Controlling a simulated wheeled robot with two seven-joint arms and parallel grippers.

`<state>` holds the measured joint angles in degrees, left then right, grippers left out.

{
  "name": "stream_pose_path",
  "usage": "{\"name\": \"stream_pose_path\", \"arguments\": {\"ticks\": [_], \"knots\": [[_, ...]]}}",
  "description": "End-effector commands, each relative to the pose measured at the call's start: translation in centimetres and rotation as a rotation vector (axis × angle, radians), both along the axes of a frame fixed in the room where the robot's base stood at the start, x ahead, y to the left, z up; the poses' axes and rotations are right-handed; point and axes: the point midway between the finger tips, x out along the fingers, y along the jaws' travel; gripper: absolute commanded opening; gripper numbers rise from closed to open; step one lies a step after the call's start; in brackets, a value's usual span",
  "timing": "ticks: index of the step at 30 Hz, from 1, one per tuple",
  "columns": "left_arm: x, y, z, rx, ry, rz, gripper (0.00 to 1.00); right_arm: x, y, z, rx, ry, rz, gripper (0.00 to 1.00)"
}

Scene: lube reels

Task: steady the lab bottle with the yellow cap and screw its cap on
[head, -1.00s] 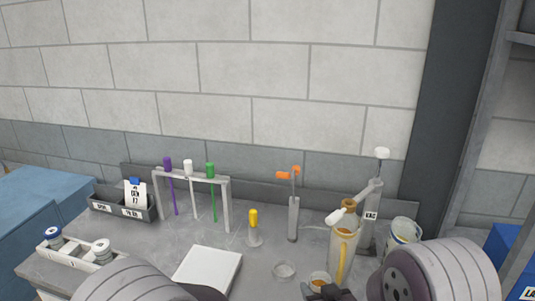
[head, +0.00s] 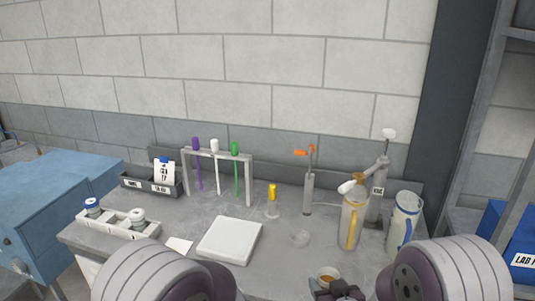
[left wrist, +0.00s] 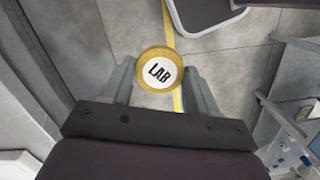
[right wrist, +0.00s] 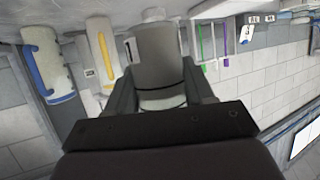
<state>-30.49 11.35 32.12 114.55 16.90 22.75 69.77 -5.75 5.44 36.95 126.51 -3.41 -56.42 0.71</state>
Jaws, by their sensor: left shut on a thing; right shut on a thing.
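A round yellow cap (left wrist: 160,53) with a white disc marked LAB sits between the fingers of my left gripper (left wrist: 160,80), which is shut on it above the floor. Whether anything is under the cap is hidden. My left gripper is out of the head view. My right gripper (head: 338,290) is shut on an open-topped bottle (head: 326,274) with amber contents, low in the head view. In the right wrist view the bottle shows as a shaded grey cylinder (right wrist: 158,50) between the fingers. The cap and this bottle are apart.
A white tray (head: 117,226) is at left.

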Motion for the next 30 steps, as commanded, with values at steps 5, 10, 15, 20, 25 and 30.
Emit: {"name": "stream_pose_path", "arguments": {"ticks": [5, 10, 15, 20, 25, 30], "knots": [[3.5, 2.1, -0.8, 0.002, -0.009, -0.175, 0.31, 0.0, 0.0, 0.0, 0.0, -0.001, 0.0, 0.0], [7.1, 5.2, -1.7, 0.006, -0.014, -0.388, 0.31, 0.0, 0.0, 0.0, 0.0, -0.001, 0.0, 0.0], [10.5, 9.6, -2.8, 0.008, -0.009, -0.617, 0.31, 0.0, 0.0, 0.0, 0.0, -0.001, 0.0, 0.0], [12.6, 13.5, -3.7, 0.006, 0.0, -0.795, 0.31, 0.0, 0.0, 0.0, 0.0, -0.001, 0.0, 0.0], [13.8, 16.8, -4.4, 0.003, 0.012, -0.93, 0.31, 0.0, 0.0, 0.0, 0.0, -0.001, 0.0, 0.0], [14.0, 17.3, -4.5, 0.001, 0.015, -0.963, 0.31, -0.7, -0.9, -2.8, 0.0, 0.005, -0.027, 0.0]]}}
